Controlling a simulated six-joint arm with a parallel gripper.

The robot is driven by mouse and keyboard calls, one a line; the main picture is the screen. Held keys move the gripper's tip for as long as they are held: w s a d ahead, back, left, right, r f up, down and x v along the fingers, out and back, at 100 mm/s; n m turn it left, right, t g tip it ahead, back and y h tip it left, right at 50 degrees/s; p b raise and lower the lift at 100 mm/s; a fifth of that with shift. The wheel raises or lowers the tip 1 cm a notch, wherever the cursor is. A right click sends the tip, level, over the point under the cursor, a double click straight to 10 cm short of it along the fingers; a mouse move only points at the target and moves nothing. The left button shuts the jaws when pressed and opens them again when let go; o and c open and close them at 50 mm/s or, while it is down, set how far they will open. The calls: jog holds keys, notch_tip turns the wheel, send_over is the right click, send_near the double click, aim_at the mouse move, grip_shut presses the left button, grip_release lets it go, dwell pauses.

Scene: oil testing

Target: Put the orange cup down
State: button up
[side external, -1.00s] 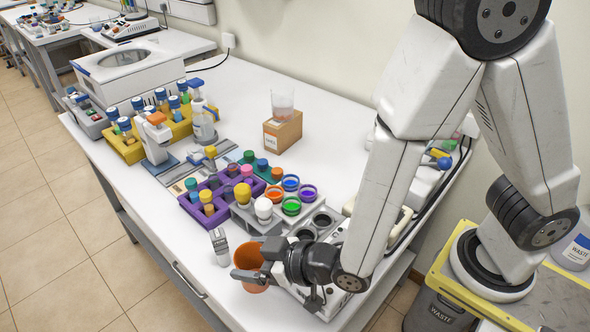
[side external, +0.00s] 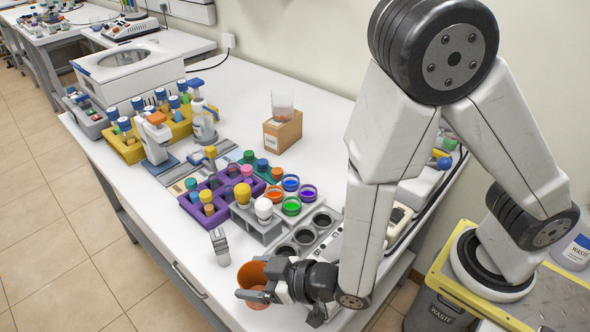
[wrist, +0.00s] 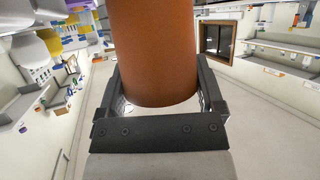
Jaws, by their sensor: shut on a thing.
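The orange cup (side external: 252,273) is at the front edge of the white bench in the side view. My gripper (side external: 256,296) is shut on it, with the fingers around its sides. In the wrist view the cup (wrist: 155,50) fills the middle, between the two dark fingers of my gripper (wrist: 158,92). The cup's open top faces up and tilts a little toward the camera in the side view.
A grey block with round wells (side external: 305,235) stands just behind the cup. Colored pots (side external: 291,206) and a purple rack (side external: 190,208) are farther back. The bench's front edge (side external: 200,300) is close to the cup.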

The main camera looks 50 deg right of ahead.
aim_at(258, 288)
jog(key=shift+f, duration=1.8)
jog(key=shift+f, duration=0.55)
jog(key=o, duration=1)
jog(key=shift+c, duration=0.2)
jog(key=shift+r, duration=3.8)
jog(key=shift+w+d+r, duration=0.15)
jog(key=shift+r, duration=0.15)
jog(key=w+d+r+m+h, duration=0.3)
jog(key=w+d+r+h, duration=0.1)
jog(key=w+d, duration=0.3)
jog(key=w+d+r+m+h, duration=0.3)
jog(key=w+d+r, duration=0.3)
jog(key=d, duration=0.6)
jog(key=shift+w+m+t+h, duration=0.3)
jog(key=shift+w+h, duration=0.2)
